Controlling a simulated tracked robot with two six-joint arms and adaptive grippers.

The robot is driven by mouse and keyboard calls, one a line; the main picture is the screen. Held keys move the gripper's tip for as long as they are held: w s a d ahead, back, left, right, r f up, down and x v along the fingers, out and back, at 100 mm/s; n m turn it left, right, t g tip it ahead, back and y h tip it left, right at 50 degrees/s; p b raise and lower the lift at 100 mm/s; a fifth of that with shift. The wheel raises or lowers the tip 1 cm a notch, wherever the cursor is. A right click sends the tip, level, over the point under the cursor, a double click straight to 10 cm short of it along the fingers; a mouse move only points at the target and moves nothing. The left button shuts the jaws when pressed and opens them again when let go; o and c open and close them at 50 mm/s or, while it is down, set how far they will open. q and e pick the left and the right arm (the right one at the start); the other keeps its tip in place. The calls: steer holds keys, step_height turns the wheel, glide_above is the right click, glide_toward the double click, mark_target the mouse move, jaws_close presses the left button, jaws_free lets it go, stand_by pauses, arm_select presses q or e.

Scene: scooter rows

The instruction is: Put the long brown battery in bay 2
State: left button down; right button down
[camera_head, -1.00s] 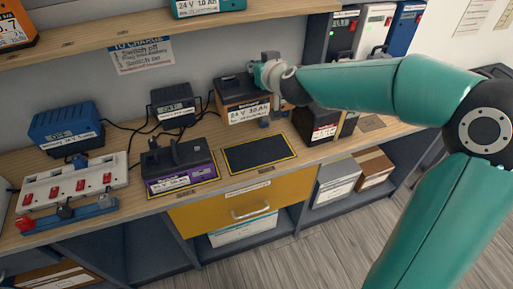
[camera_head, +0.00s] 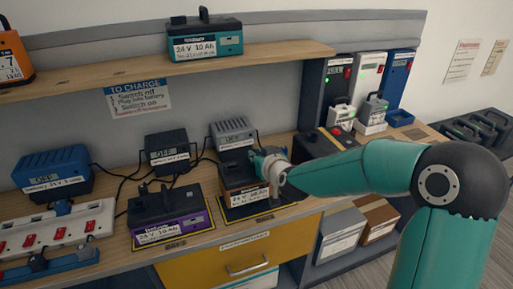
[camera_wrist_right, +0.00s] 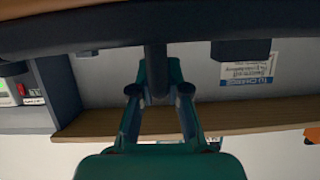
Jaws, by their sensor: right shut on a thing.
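The brown battery (camera_head: 236,173), dark on top with a brown band and a "24 V 10 Ah" label, is over the dark yellow-edged mat (camera_head: 232,214) on the bench. I cannot tell whether it rests on the mat or hangs just above it. My right gripper (camera_head: 268,163) is at its right side, shut on it; the jaws are partly hidden in the head view. In the right wrist view the fingers (camera_wrist_right: 158,85) close on a dark bar under the battery's dark, brown-edged body (camera_wrist_right: 90,28). My left gripper is not in view.
A purple-labelled battery (camera_head: 166,212) stands on the mat to the left. A grey charger (camera_head: 233,133) stands behind the brown battery, and a dark battery (camera_head: 322,143) to its right. A power strip (camera_head: 55,232) lies at far left. A yellow drawer (camera_head: 240,258) is below the bench front.

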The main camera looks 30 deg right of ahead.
steer(key=shift+f+b, duration=0.3)
steer(key=shift+f, duration=1.85)
steer(key=c, duration=1.2)
jaws_free()
steer(key=shift+s+f, duration=0.1)
steer(key=shift+f, duration=0.2)
steer(key=shift+o, duration=0.2)
